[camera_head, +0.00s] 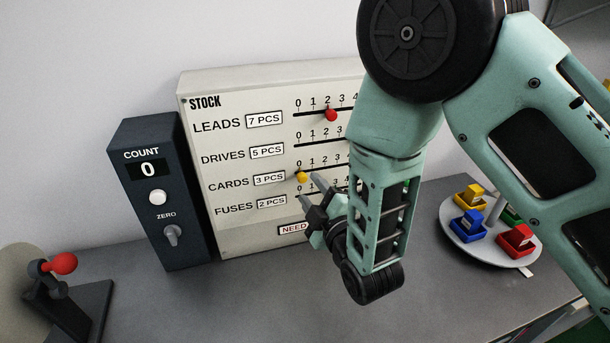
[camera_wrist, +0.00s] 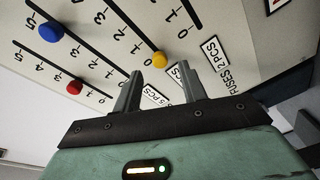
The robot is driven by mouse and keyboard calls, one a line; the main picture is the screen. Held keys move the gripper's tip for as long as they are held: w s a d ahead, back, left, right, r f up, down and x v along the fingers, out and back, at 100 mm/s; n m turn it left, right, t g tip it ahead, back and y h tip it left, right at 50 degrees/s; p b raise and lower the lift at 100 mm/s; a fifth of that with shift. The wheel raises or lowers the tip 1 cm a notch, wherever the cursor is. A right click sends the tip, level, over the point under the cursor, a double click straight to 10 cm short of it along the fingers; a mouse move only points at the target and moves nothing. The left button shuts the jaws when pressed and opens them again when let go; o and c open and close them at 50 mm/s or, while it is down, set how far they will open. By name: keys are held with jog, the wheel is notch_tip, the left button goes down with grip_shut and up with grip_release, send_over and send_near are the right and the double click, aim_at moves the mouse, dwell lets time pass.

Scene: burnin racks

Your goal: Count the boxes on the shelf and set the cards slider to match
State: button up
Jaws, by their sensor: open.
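The stock board (camera_head: 235,85) stands upright against the wall with rows for leads, drives, cards and fuses. The cards row bears a "3 PCS" label (camera_head: 269,179). Its yellow slider knob (camera_head: 302,177) sits at the left end, by the 0. My gripper (camera_head: 311,187) is open and empty, close in front of that knob. In the wrist view, the yellow knob (camera_wrist: 159,59) shows between and just beyond the fingertips (camera_wrist: 158,73). I cannot tell whether they touch. No shelf with boxes is clearly in view.
The red leads knob (camera_head: 331,115) sits near 2. A blue knob (camera_wrist: 50,32) shows in the wrist view. A dark count box (camera_head: 158,225) reads 0. A round tray (camera_head: 458,243) holds coloured pieces. A red-knobbed lever (camera_head: 62,264) stands front left. The front middle of the table is clear.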

aim_at(303, 180)
jog(key=shift+p+x, duration=0.6)
jog(key=shift+x, duration=1.45)
grip_shut()
jog(key=d+b, duration=0.1)
jog(key=d, duration=0.1)
jog(key=w+d+b, duration=0.1)
jog(key=d+b, duration=0.1)
jog(key=shift+w+d+f, duration=0.25)
jog(key=shift+d, duration=0.15)
jog(key=shift+w+d+r+b, duration=0.1)
jog(key=shift+d+r+b, duration=0.05)
jog(key=shift+d+b, duration=0.35)
grip_release()
jog(key=shift+d, duration=0.1)
